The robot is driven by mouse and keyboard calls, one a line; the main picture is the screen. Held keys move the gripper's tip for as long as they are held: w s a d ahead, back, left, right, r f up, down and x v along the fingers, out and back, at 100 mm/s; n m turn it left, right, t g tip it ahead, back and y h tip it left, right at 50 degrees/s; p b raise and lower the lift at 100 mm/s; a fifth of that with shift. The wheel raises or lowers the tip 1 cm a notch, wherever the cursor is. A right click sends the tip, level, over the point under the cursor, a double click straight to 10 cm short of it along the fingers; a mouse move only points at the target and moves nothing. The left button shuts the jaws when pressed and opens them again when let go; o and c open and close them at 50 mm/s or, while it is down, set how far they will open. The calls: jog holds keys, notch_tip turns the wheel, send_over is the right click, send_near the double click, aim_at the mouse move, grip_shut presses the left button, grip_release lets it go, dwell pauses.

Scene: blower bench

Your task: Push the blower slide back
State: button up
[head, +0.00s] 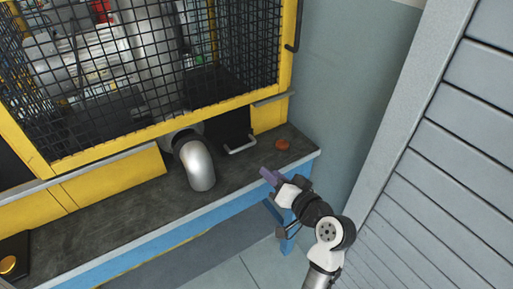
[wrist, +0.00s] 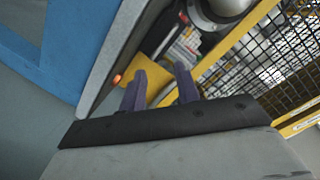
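The blower slide (head: 229,128) looks like a black panel under the yellow machine cage, with a silver bar handle (head: 241,149) at its front lower edge. It seems to stick out a little over the bench top, but how far I cannot tell. My gripper (head: 267,173) has purple fingers and is over the bench's front edge, to the right of and nearer than the handle, apart from it. In the wrist view my gripper (wrist: 160,75) shows two separate fingers with an empty gap. A dark part with a pale label shows beyond the fingers there.
A silver elbow pipe (head: 196,165) stands left of the slide. A small orange-red button (head: 282,144) sits on the dark bench top (head: 120,215) to the right. The mesh cage (head: 150,70) rises above, and a grey slatted wall (head: 440,170) stands at right.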

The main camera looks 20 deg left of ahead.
jog(key=m, duration=0.2)
jog(key=d+r+m+h+p, duration=0.1)
jog(key=m, duration=0.1)
jog(key=m+g+p, duration=0.1)
jog(key=m, duration=0.1)
jog(key=shift+s+d+r, duration=0.2)
jog(key=shift+r, duration=0.15)
grip_shut()
jog(key=w+a+f+m, duration=0.1)
jog(key=w+a, duration=0.1)
jog(key=w+a+f+m+p, duration=0.1)
jog(key=a, duration=0.1)
jog(key=w+a+f+m+h+p, duration=0.1)
jog(key=w+a+m, duration=0.1)
jog(key=a, duration=0.1)
jog(key=shift+w+f, duration=0.2)
jog(key=shift+w, duration=0.15)
jog(key=shift+w+a+r+p, duration=0.3)
jog(key=shift+w+a+p, duration=0.35)
jog(key=shift+w+a, duration=0.45)
jog(key=shift+a, duration=0.2)
